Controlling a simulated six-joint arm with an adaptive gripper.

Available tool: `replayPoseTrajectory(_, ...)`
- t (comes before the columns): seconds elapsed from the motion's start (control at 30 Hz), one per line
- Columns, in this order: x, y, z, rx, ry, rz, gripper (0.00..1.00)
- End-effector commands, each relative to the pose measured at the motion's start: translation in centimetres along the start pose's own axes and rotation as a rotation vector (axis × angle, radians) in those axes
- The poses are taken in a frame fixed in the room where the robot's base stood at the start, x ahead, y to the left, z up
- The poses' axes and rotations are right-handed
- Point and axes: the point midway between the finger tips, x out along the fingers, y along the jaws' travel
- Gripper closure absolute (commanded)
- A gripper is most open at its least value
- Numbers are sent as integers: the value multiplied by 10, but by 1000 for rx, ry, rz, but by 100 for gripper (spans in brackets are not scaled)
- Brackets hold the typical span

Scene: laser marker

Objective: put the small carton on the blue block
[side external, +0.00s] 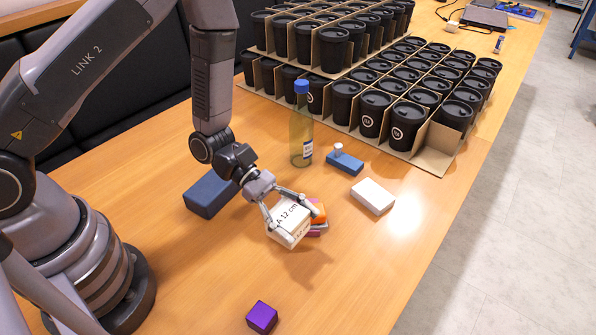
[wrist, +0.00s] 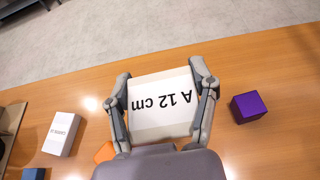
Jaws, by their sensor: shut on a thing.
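My gripper (side external: 285,202) is shut on a white carton (side external: 289,222) marked "A 12 cm". The carton is tilted and appears to be held above the table, with a shadow below it. The wrist view shows the same carton (wrist: 162,104) between both fingers (wrist: 160,98). A dark blue block (side external: 208,195) lies on the table to the left of my gripper, apart from the carton. A smaller blue piece with a white knob (side external: 347,163) lies behind and to the right. I cannot tell which blue piece the task names.
A white box (side external: 372,197) lies at the right. A purple cube (side external: 262,317) is at the front. Orange and pink items (side external: 318,213) are partly hidden behind the carton. A bottle (side external: 301,135) and trays of black cups (side external: 390,100) stand behind. The front right table is clear.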

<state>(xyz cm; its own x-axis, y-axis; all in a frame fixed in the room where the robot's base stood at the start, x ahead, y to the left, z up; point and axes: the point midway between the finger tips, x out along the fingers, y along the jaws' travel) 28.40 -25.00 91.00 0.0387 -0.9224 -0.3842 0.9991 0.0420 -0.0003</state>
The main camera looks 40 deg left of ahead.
Motion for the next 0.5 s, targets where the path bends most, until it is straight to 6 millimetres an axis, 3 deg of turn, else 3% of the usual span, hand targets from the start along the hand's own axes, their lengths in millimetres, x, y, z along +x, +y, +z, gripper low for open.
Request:
replayPoseTrajectory(0.17, -63, 41, -24, -80, 6, 184, 80)
replayPoseTrajectory(0.3, -126, 65, -49, -152, 12, 354, 80)
replayPoseTrajectory(0.5, -203, 75, -79, -242, 16, 555, 80)
